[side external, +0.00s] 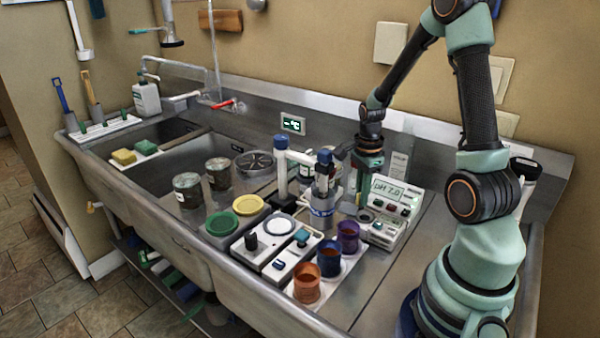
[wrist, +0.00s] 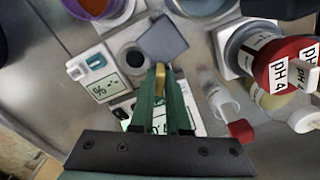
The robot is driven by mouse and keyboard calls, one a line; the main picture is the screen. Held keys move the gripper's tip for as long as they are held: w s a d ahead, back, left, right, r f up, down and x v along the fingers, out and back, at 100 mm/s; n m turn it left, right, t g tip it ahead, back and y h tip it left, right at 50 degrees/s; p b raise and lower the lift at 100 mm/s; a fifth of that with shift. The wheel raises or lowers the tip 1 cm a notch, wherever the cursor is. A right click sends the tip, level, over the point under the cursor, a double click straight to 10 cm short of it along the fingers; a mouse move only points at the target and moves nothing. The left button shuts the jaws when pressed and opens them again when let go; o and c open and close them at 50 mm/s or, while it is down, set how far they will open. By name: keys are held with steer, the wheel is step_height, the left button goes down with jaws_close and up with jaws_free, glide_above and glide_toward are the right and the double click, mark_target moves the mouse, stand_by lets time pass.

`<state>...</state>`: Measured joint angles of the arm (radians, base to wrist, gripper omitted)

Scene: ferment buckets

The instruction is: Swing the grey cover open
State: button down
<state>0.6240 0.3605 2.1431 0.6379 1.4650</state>
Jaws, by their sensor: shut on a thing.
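The grey cover (wrist: 162,38) is a flat square plate in the upper middle of the wrist view, turned at an angle. A small gold tab (wrist: 160,76) meets its lower edge. My gripper (wrist: 160,92) has its green fingers closed on this tab. A dark round opening (wrist: 133,59) in a white panel lies uncovered just left of the cover. In the side view my gripper (side external: 366,178) reaches down beside the pH meter (side external: 392,204). The cover is hard to make out there.
Orange, blue and purple cups (side external: 306,284) stand in front of the meter. In the wrist view a red-capped pH 4 bottle (wrist: 285,62) and a red-tipped clear tube (wrist: 225,108) lie to the right.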

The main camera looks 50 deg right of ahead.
stand_by(0.3)
steer(key=c, duration=0.9)
jaws_free()
steer(key=shift+r, duration=0.1)
step_height(320, 180, up, 12)
